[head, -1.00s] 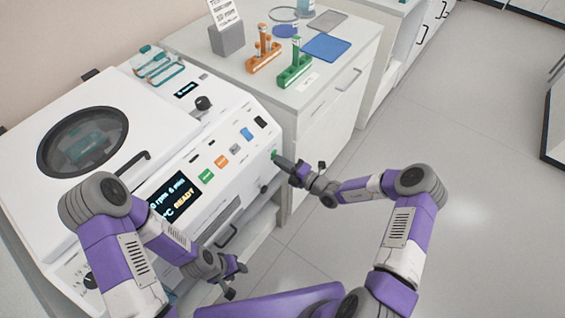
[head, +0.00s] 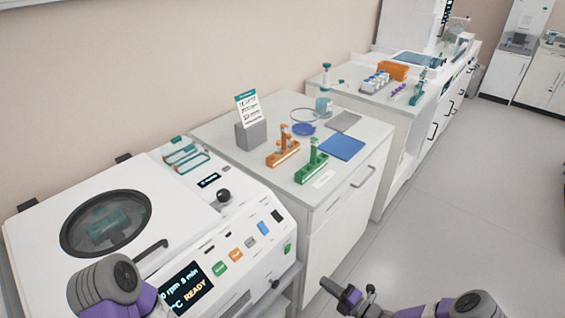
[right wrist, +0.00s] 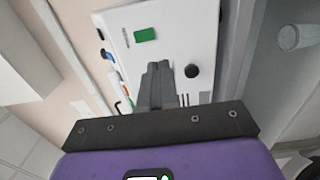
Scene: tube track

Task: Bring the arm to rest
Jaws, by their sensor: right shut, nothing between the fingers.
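My right gripper (head: 328,286) is in the lower middle of the head view, its fingers shut and empty. It is in the air, apart from and to the right of the white centrifuge (head: 80,185) and its green end button (head: 288,249). In the right wrist view, the shut fingers (right wrist: 160,72) point toward a white panel (right wrist: 165,20) with a green button (right wrist: 145,34) and a black knob (right wrist: 192,71). Of my left arm, only a grey and purple joint shows at the lower left; its gripper is out of view.
The centrifuge display (head: 185,287) shows READY. Beside it, a bench (head: 285,205) holds an orange tube rack (head: 283,153), a green tube rack (head: 311,168), a blue mat (head: 342,147) and a sign holder (head: 250,135). Open floor (head: 455,210) lies to the right.

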